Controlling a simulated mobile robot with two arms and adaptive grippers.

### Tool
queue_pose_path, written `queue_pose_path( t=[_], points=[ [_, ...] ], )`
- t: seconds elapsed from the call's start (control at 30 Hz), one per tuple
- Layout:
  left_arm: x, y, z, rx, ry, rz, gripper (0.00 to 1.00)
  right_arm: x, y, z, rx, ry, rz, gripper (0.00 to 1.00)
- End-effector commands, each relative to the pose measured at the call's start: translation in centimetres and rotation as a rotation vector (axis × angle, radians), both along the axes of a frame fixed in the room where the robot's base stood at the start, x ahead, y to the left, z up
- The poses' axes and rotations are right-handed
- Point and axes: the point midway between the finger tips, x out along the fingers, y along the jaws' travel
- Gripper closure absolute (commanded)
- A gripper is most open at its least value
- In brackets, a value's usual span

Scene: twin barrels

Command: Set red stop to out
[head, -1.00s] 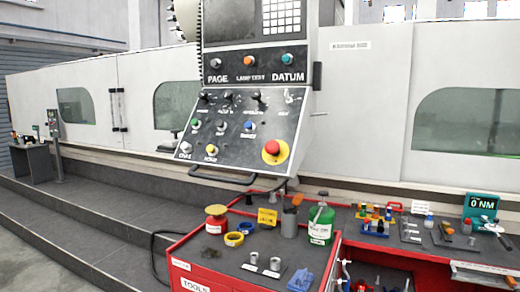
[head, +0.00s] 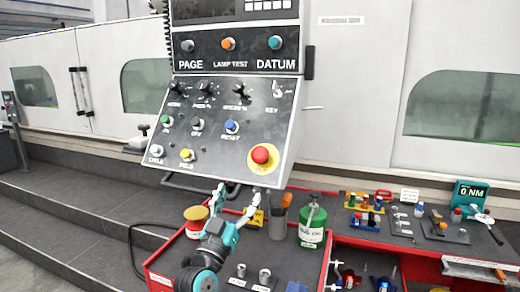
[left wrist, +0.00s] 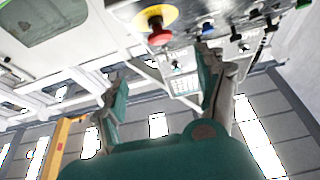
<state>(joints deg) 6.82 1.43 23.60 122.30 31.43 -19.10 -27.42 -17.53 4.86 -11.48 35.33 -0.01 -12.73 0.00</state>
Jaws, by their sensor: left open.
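The red stop (head: 260,155) is a red mushroom button on a yellow round base at the lower right of the grey slanted control panel (head: 215,150). My left gripper (head: 236,197) is below the panel in the head view, left of and lower than the red stop. Its fingers are apart with nothing between them. In the left wrist view the red stop (left wrist: 158,36) shows at the top, beyond the two spread fingers (left wrist: 160,85) and apart from them. My right gripper is in neither view.
A handle bar (head: 195,186) runs under the panel. Below stands a red tool cart (head: 318,262) with a green can (head: 312,232), a red-topped tin (head: 196,220) and metal sockets (head: 265,277). Other knobs, such as a blue one (head: 232,127), sit near the red stop.

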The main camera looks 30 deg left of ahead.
Motion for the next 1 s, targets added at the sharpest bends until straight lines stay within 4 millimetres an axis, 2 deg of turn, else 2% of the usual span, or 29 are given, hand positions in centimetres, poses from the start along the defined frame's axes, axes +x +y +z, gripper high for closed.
queue_pose_path(
  t=[0.1,0.27,0.47,0.7,0.83,1.0],
  points=[
    [1.3,0.4,0.9,0.0,-0.002,0.0,0.27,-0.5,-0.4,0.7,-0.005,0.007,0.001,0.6],
    [4.3,1.0,2.3,-0.002,-0.001,-0.001,0.27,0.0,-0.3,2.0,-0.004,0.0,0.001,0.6],
    [8.3,2.0,4.0,-0.002,0.001,-0.002,0.27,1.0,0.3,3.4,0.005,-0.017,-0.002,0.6],
    [12.6,3.0,5.7,0.0,0.001,-0.001,0.27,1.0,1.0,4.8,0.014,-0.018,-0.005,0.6],
    [14.2,3.4,6.2,0.0,0.001,-0.001,0.27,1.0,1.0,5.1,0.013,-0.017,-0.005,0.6],
    [15.2,3.6,6.5,0.002,0.001,0.0,0.27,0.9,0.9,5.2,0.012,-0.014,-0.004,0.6]
  ],
)
